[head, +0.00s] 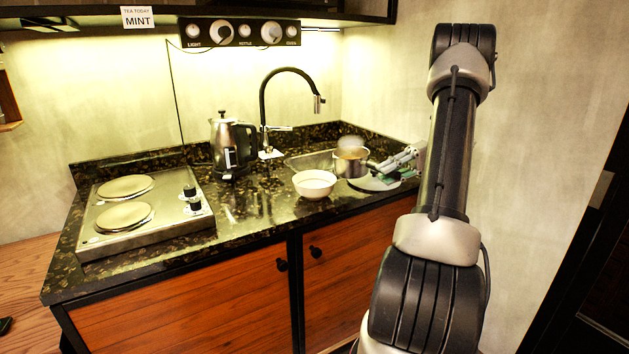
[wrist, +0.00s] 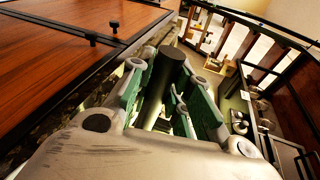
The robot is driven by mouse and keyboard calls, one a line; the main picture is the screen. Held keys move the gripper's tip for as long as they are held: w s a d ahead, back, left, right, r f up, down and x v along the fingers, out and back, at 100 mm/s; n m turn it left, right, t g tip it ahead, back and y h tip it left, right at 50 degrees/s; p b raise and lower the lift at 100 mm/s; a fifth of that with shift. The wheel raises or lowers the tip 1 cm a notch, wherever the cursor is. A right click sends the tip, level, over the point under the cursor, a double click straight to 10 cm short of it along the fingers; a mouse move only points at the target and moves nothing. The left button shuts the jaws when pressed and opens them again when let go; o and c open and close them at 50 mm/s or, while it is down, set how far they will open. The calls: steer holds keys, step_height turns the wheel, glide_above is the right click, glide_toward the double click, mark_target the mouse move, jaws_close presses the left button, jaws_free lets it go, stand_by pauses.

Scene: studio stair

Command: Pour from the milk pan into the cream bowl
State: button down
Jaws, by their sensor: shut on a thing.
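The cream bowl (head: 314,185) stands upright on the dark counter in the head view. The small steel milk pan (head: 349,168) is just to its right and slightly behind, looking upright, with something orange-yellow showing inside. I cannot tell whether the pan touches the counter. My gripper (head: 388,164) reaches in from the right and is shut on the pan's handle. In the wrist view, the dark handle (wrist: 170,60) lies between the green-padded fingers of my gripper (wrist: 160,85). The pan's body and the bowl do not show in that view.
A pale round disc (head: 372,184) lies under my gripper. The sink (head: 308,161) and black tap (head: 264,105) are behind the bowl. A kettle (head: 231,147) stands left of them, and a two-plate hob (head: 145,212) farther left. Counter between hob and bowl is clear.

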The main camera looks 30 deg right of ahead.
steer(key=r, duration=0.1)
steer(key=a+r+h, duration=0.1)
steer(key=r, duration=0.1)
steer(key=shift+w+a+r+h, duration=0.1)
steer(key=shift+a+r+h, duration=0.1)
steer(key=shift+a+h, duration=0.55)
steer(key=shift+w+a+r+h, duration=0.1)
steer(key=shift+a+r+h, duration=0.05)
steer(key=shift+a+h, duration=0.55)
steer(key=shift+a, duration=0.15)
steer(key=shift+a+r+g+h+p, duration=0.2)
steer(key=shift+a+h+p, duration=0.25)
steer(key=shift+a+h, duration=0.2)
steer(key=shift+a+r+g+h+p, duration=0.1)
steer(key=shift+a+r+h+p, duration=0.05)
steer(key=shift+a+h+p, duration=0.45)
steer(key=shift+w+a+f+h+p, duration=0.1)
steer(key=shift+a+f+h+p, duration=0.2)
steer(key=shift+a+f+h, duration=0.4)
stand_by(1.6)
steer(key=shift+r+n+h, duration=0.25)
steer(key=shift+n+h, duration=0.05)
steer(key=shift+h, duration=0.4)
stand_by(0.3)
